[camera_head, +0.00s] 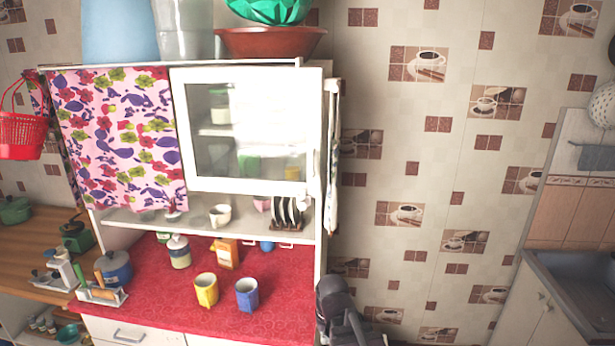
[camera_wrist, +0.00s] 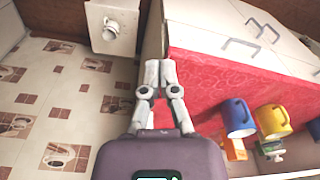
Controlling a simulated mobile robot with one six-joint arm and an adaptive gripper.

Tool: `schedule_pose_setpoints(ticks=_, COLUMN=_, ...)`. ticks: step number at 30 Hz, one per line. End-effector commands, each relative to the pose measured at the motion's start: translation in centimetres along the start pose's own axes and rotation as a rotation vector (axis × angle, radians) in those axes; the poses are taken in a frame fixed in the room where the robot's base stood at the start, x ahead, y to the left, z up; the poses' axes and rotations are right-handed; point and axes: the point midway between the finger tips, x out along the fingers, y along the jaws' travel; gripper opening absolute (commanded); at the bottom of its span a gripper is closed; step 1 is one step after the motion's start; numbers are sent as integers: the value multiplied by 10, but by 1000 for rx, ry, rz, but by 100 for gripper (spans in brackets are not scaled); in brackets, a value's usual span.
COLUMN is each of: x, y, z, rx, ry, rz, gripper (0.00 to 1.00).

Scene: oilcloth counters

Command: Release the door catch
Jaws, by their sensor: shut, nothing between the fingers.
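The white cabinet door (camera_head: 187,125) with a glass pane hangs at the upper right of the cupboard and looks shut. A small pale fitting (camera_head: 311,187) shows at its lower right corner; it may be the catch, but it is too small and bright to tell. My gripper (camera_wrist: 161,66) has its two pale fingers together and empty in the wrist view. It is by the edge of the red counter (camera_wrist: 205,85), apart from the door. The door is not in the wrist view. In the head view my dark arm shows low, right of the cupboard.
A yellow mug (camera_head: 206,290) and a blue mug (camera_head: 247,294) stand on the red counter, near an orange box (camera_head: 227,253) and a lidded jar (camera_head: 179,252). A flowered cloth (camera_head: 118,140) hangs left of the door. The wall right of the cupboard is clear.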

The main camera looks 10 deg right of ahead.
Motion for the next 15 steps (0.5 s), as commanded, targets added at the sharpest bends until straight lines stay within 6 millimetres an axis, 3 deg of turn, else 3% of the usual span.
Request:
schedule_pose_setpoints(ticks=1, x=-21, y=-2, z=-4, rx=-1, ry=9, rz=-5, gripper=0)
schedule_pose_setpoints(ticks=3, x=-34, y=-4, z=-9, rx=-1, ry=23, rz=-12, gripper=0)
schedule_pose_setpoints(ticks=15, x=-97, y=-34, z=-50, rx=-2, ry=181, rz=-112, gripper=0)
